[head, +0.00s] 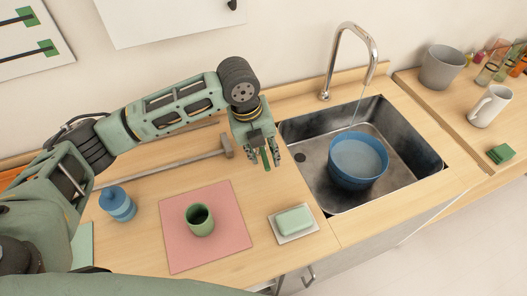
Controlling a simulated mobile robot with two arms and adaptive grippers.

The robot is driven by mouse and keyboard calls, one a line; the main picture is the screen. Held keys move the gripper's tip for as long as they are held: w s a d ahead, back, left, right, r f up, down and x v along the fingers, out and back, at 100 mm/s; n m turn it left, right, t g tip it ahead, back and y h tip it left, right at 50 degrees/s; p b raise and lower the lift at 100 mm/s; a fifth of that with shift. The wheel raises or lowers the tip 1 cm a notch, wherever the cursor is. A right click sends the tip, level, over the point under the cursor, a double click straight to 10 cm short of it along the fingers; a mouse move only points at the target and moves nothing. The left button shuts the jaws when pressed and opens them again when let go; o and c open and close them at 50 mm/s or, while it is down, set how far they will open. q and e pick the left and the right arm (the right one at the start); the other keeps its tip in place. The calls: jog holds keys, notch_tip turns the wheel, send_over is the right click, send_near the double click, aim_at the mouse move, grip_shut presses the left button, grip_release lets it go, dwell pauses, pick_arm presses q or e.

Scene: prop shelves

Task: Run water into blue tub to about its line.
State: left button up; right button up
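The blue tub (377,179) stands upright in the metal sink (414,158). A thin stream of water (359,109) runs from the curved chrome tap (347,27) into it. Water (357,156) covers the tub's floor, with its surface below the rim. I cannot make out a fill line. My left gripper (263,160) points down over the counter, left of the sink and apart from the tub. A narrow green piece shows at its fingers; I cannot tell whether it is held. My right gripper is not in view.
A soap bar on a dish (284,232), a green cup (199,219) on a pink mat (174,258), a blue jar (117,204) and a hammer (183,162) lie left of the sink. A grey pot (441,68) and white mug (489,106) stand at right.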

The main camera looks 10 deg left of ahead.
pick_arm(q)
jog(key=shift+w+d+f, duration=0.1)
jog(key=shift+f, duration=0.6)
grip_shut()
jog(key=shift+r, duration=0.1)
